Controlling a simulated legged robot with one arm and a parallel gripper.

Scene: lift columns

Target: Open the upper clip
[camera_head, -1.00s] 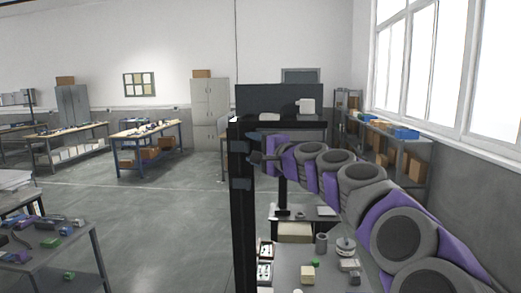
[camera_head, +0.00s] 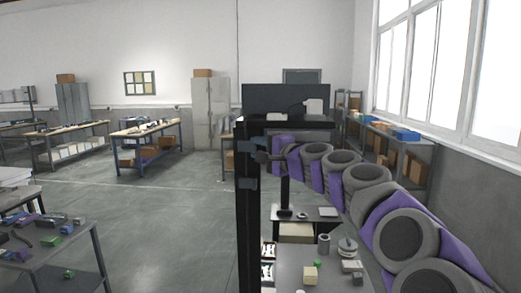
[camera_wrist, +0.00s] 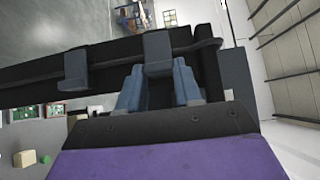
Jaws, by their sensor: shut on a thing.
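The upper clip (camera_head: 245,144) is a blue-grey block on a tall black upright (camera_head: 247,220). The lower clip (camera_head: 248,183) sits below it on the same upright. My gripper (camera_head: 262,157) is at the upright, at the height of the upper clip. In the wrist view my gripper's blue fingers (camera_wrist: 158,88) are on both sides of the upper clip (camera_wrist: 158,53) and shut on it. The lower clip (camera_wrist: 74,70) is to the left there, clear of the fingers. The exact contact is partly hidden by the fingers.
A black panel (camera_head: 286,98) and shelf top the upright. A grey bench (camera_head: 325,270) with small parts stands below my arm. A windowed wall and shelving (camera_head: 400,150) are at right. Open floor (camera_head: 160,220) lies left, with a table (camera_head: 60,245) at lower left.

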